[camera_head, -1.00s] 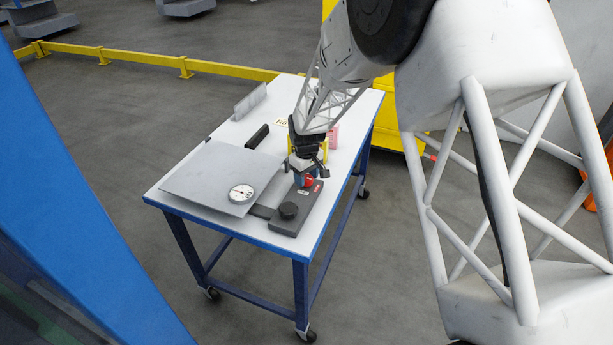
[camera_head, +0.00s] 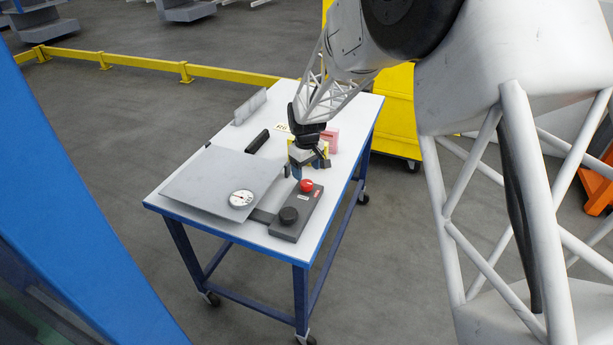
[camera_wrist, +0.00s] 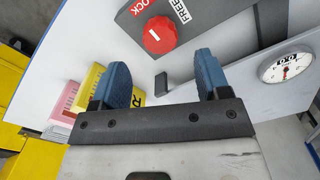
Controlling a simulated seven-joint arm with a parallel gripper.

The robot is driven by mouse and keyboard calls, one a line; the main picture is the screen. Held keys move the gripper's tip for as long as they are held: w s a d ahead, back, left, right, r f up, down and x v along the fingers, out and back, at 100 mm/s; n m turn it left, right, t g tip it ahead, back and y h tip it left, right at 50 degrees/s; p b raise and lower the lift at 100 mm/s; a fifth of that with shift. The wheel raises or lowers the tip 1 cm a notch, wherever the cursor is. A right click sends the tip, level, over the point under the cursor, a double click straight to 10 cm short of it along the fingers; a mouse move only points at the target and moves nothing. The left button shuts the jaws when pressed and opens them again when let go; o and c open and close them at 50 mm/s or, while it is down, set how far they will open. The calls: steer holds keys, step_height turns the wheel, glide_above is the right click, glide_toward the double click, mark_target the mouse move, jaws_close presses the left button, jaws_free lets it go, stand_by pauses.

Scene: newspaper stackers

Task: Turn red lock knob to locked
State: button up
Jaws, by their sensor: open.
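The red lock knob (camera_head: 306,185) sits on a dark grey control box (camera_head: 287,228) on the white-topped table. In the wrist view the red knob (camera_wrist: 160,35) carries a white pointer line, with a red LOCK label (camera_wrist: 139,5) and a white FREE label (camera_wrist: 180,10) beside it. The pointer does not clearly aim at either label. My gripper (camera_head: 305,172) is just behind the knob, apart from it. In the wrist view my gripper (camera_wrist: 163,82) is open, its two blue fingers empty and the knob beyond them.
A black knob (camera_head: 288,215) is on the same box. A grey plate (camera_head: 215,178) with a round dial gauge (camera_head: 241,198) lies to the left. Pink (camera_wrist: 83,92) and yellow (camera_wrist: 92,82) blocks stand near the fingers. A black bar (camera_head: 257,141) lies farther back.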

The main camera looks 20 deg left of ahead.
steer(key=shift+r, duration=1.25)
steer(key=shift+d+r, duration=0.1)
steer(key=shift+d, duration=0.05)
steer(key=s+d+r+m, duration=0.25)
steer(key=d+r, duration=0.35)
steer(key=d, duration=0.3)
steer(key=s+d+r+m+t, duration=0.1)
steer(key=s+d+r, duration=0.4)
steer(key=d, duration=0.5)
steer(key=s+d+r+m, duration=0.2)
steer(key=s+d+r, duration=0.1)
steer(key=d+r, duration=0.5)
steer(key=s+d+m, duration=0.3)
steer(key=s+d, duration=0.7)
steer(key=s, duration=0.3)
steer(key=s+d+r+m+t, duration=0.1)
steer(key=s+d+m, duration=0.3)
steer(key=s+d, duration=0.7)
steer(key=shift+s+d+r+t, duration=0.2)
steer(key=shift+s+d+t, duration=0.1)
steer(key=shift+s, duration=0.95)
